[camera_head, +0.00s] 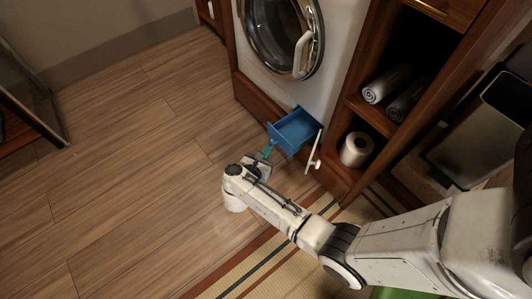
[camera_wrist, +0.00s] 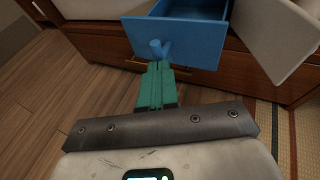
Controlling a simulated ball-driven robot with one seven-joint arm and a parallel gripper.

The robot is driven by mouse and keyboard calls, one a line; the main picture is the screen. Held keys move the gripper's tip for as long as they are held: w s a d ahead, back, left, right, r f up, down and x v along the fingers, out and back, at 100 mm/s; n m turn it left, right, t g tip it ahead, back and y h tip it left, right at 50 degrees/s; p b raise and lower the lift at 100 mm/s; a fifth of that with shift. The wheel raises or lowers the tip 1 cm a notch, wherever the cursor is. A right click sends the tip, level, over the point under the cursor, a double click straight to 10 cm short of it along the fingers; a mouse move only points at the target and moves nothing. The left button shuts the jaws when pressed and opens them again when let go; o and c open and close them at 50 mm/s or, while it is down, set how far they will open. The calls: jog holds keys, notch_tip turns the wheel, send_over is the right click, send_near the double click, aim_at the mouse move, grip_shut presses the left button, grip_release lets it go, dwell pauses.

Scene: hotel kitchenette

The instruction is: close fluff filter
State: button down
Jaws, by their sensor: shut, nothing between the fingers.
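The fluff filter (camera_head: 294,131) is a blue drawer-like box pulled out of the bottom of the white washing machine (camera_head: 335,60). In the wrist view the fluff filter (camera_wrist: 178,40) shows its front face with a round blue knob, and its open top. A white flap (camera_head: 314,152) hangs open to its right; the flap (camera_wrist: 275,38) also shows in the wrist view. My gripper (camera_head: 267,151) has teal fingers, shut and empty. In the wrist view my gripper (camera_wrist: 160,66) has its fingertips just below the knob; I cannot tell if they touch it.
A wooden shelf unit (camera_head: 352,112) stands to the right, with rolled towels (camera_head: 387,83) and a paper roll (camera_head: 356,150). The round washer door (camera_head: 280,38) is above the filter. The wooden floor (camera_head: 130,160) on the left is clear. A striped mat (camera_head: 260,268) lies below my arm.

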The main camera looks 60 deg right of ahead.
aim_at(297, 138)
jog(key=s+d, duration=0.1)
jog(key=d, duration=0.3)
jog(key=s+d, duration=0.1)
jog(key=d, duration=0.4)
jog(key=s+d, duration=0.2)
jog(key=d, duration=0.2)
jog(key=shift+d+p, duration=0.3)
jog(key=shift+d, duration=0.05)
jog(key=shift+a, duration=0.15)
